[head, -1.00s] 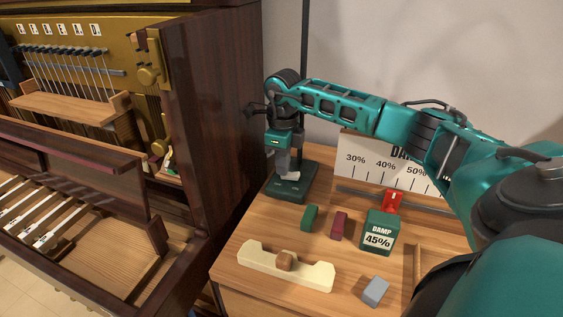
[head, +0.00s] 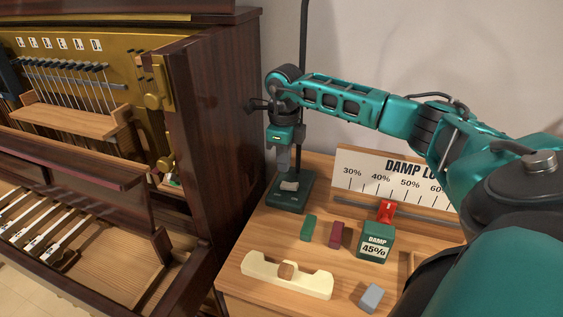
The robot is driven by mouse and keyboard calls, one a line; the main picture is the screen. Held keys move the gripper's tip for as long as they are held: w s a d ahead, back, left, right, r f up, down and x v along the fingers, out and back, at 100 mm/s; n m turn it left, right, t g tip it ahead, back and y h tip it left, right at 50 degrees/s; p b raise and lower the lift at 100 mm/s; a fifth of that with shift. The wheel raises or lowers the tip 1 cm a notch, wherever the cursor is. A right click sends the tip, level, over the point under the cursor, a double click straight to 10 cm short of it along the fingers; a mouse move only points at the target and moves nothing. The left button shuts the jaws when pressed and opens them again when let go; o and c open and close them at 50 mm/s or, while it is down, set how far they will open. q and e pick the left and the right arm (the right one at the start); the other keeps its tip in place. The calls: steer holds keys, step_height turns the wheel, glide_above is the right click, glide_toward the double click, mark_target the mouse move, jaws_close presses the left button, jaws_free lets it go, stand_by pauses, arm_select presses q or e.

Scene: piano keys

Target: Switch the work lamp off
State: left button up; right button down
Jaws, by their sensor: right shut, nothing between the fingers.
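The work lamp's dark green base (head: 289,204) stands at the back left of the wooden bench top. Its thin dark pole (head: 303,70) rises out of the top of the head view, so the lamp head is hidden. A pale switch (head: 289,186) sits on top of the base; I cannot tell which way it is tilted. My right gripper (head: 282,168) points down just above the switch, shut and empty, with a small gap below the fingertips. My left gripper is not in view.
A green block (head: 308,228), a maroon block (head: 338,235), a green "DAMP 45%" box (head: 375,241), a cream notched holder (head: 308,283) and a grey block (head: 371,297) lie on the bench. A scale board with a red slider (head: 386,211) stands behind. An open piano (head: 215,130) is at left.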

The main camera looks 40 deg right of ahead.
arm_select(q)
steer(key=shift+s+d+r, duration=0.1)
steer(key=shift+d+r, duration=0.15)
arm_select(e)
step_height(320, 180, up, 10)
steer(key=w, duration=0.1)
steer(key=shift+w+a+f, duration=0.2)
steer(key=shift+w+a, duration=0.1)
steer(key=shift+a, duration=0.05)
